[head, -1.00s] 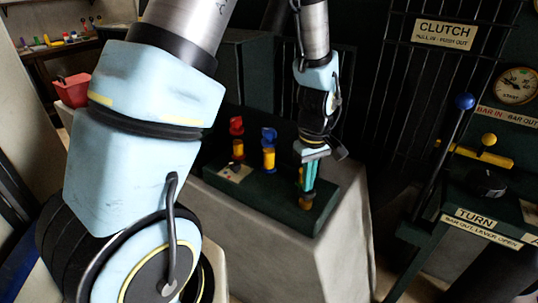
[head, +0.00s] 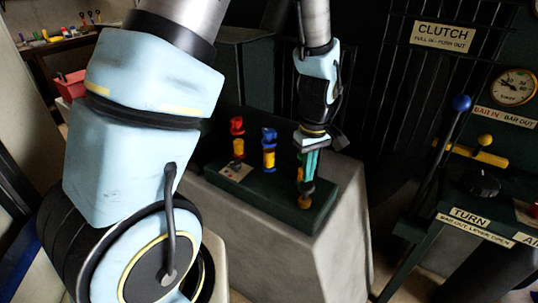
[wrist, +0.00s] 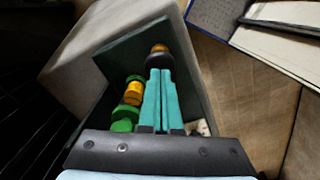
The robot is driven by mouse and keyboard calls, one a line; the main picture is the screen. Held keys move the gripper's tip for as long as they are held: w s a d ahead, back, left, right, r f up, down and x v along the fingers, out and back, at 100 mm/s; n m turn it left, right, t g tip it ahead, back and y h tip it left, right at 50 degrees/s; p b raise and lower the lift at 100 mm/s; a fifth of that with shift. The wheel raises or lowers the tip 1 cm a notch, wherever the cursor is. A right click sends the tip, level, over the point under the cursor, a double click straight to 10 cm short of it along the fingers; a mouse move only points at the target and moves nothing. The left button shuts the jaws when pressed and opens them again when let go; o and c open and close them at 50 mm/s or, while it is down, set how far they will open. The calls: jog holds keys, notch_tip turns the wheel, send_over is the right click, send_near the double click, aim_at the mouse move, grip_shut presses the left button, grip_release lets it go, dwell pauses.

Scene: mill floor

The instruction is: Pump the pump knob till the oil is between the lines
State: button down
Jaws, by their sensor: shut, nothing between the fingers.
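A dark green box on a grey plinth carries a row of oilers. One has a red knob (head: 237,126) and one a blue knob (head: 268,136), each over a yellow body. A green knob (wrist: 123,120) over a yellow body shows in the wrist view, left of my fingers; I cannot pick it out in the head view. My gripper (head: 307,176), with teal fingers, is shut and points down. Its tips are at a dark knob (wrist: 158,60) above an amber part (head: 304,202); I cannot tell whether they touch. Oil level and lines are too small to read.
A lever with a blue ball (head: 462,103), a yellow handle (head: 480,160) and a gauge (head: 515,87) are on the machine at right. A clutch sign (head: 444,35) hangs on dark bars. A red bin (head: 70,85) is at far left.

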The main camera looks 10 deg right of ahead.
aim_at(306, 185)
jog(key=shift+f+b, duration=1.3)
jog(key=shift+f, duration=0.75)
jog(key=shift+r, duration=0.1)
jog(key=shift+r+p, duration=1.75)
jog(key=shift+r, duration=0.2)
notch_tip(306, 185, up, 5)
jog(key=p, duration=0.4)
jog(key=shift+r, duration=0.1)
